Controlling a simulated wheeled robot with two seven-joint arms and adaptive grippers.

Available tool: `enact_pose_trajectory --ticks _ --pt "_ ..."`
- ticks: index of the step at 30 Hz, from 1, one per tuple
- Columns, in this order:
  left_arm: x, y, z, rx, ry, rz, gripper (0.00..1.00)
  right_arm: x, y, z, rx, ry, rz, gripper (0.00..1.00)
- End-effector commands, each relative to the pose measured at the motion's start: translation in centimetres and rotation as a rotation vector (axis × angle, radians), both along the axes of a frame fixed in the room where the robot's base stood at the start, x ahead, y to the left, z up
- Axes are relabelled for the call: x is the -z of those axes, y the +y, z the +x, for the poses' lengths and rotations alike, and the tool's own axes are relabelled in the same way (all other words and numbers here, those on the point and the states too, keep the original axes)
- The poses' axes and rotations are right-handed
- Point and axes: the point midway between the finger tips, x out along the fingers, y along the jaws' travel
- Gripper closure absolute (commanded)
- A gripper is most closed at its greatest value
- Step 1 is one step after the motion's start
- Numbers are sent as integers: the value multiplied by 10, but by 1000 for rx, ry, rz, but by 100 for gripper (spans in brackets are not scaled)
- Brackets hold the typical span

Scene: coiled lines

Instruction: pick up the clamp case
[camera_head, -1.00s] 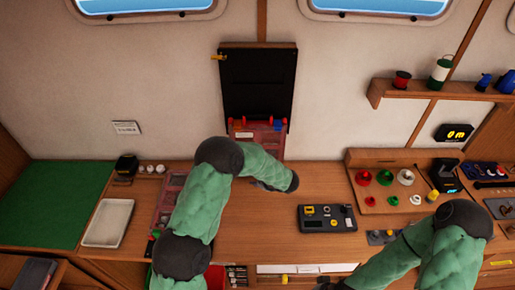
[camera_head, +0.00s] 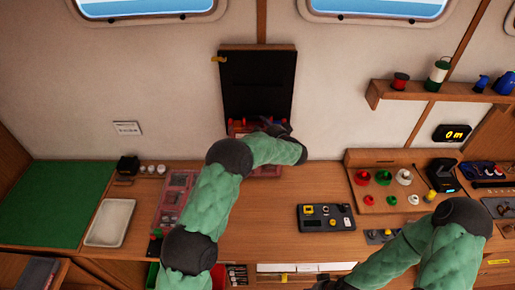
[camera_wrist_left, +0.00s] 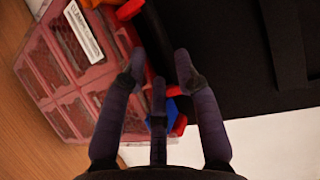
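The clamp case is a translucent red case with compartments and a white label; it stands at the foot of the black board in the head view (camera_head: 238,128), partly hidden by my left arm. In the left wrist view the case (camera_wrist_left: 72,85) fills the left side, its label tilted. My left gripper (camera_wrist_left: 160,62) is open, its fingers spread beside the case's edge with nothing visibly held. In the head view my left gripper (camera_head: 277,128) is at the case's upper right. My right gripper (camera_head: 328,285) barely shows at the bottom edge; its fingers cannot be made out.
The black board (camera_head: 257,85) rises behind the case. Another red case (camera_head: 174,190) lies on the desk beside my left arm. A white tray (camera_head: 109,222) and a green mat (camera_head: 45,205) are at left. A black device (camera_head: 327,217) sits right of centre.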

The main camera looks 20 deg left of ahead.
Motion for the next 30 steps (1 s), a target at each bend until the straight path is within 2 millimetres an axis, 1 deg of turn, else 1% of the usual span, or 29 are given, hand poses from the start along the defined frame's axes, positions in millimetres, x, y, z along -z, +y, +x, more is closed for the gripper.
enact_pose_trajectory --ticks 6,12,22,23,24,25,26,29,30 --pt "3 12 19 -3 0 -2 69 -13 0 0 0 0 0 60" --pt "8 26 35 -2 -1 0 69 -20 0 0 0 0 0 60" --pt "10 29 38 0 0 -1 69 -20 0 0 0 0 0 60" --pt "10 29 38 0 0 -1 75 -20 0 0 0 0 0 60" --pt "10 29 38 0 0 -1 86 -20 0 0 0 0 0 60" --pt "10 29 38 0 0 -1 94 -20 0 0 0 0 0 60" --pt "10 29 38 0 0 -1 100 -20 0 0 0 0 0 60" --pt "10 29 38 0 1 -1 100 -20 0 0 0 0 0 60" --pt "1 30 40 -3 -15 2 100 -20 0 0 0 0 0 60"
